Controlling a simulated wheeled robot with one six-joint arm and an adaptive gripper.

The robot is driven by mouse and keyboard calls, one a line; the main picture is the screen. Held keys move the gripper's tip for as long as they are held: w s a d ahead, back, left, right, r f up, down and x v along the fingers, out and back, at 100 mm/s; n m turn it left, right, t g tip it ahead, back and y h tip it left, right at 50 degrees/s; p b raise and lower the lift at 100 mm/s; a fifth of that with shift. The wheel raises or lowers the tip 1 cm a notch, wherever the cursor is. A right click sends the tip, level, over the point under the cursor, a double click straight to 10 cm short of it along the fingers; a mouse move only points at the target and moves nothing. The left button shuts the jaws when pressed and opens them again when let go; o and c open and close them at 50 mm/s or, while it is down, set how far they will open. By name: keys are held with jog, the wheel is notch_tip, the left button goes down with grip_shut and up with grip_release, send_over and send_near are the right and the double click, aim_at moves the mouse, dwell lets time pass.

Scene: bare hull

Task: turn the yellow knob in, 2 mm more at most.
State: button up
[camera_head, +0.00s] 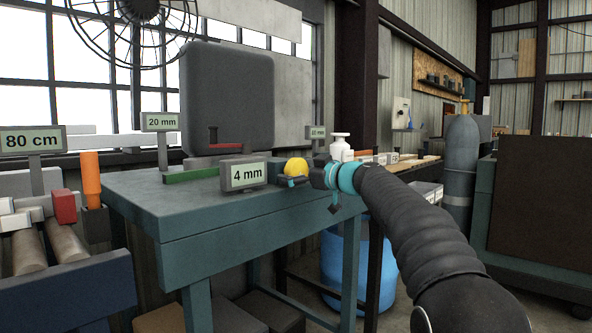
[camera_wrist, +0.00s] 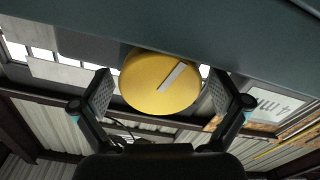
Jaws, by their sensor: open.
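The yellow knob (camera_head: 296,168) sits on a dark mount at the right end of the teal bench, beside a grey display (camera_head: 243,174) reading "4 mm". In the wrist view the round yellow knob (camera_wrist: 148,88) fills the middle, its white line slanting to the upper right. My gripper (camera_wrist: 163,92) is open, one finger on each side of the knob. Gaps seem to show between the fingers and the knob; contact on the far side cannot be told. In the head view my gripper (camera_head: 312,184) is at the knob. The display (camera_wrist: 268,102) shows partly in the wrist view.
The teal bench (camera_head: 190,208) holds a green bar (camera_head: 191,175), a red-handled part (camera_head: 227,146) and a "20 mm" display (camera_head: 160,122). An "80 cm" display (camera_head: 33,140) stands left by rollers. A blue bin (camera_head: 345,265) stands below.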

jog(key=c, duration=1.2)
jog(key=shift+m, duration=0.4)
jog(key=m+b, duration=0.1)
jog(key=m, duration=0.2)
jog(key=shift+m+b, duration=0.3)
jog(key=shift+b, duration=0.05)
jog(key=shift+w+d+m, duration=0.1)
jog(key=shift+m, duration=2.1)
jog(key=o, duration=1.2)
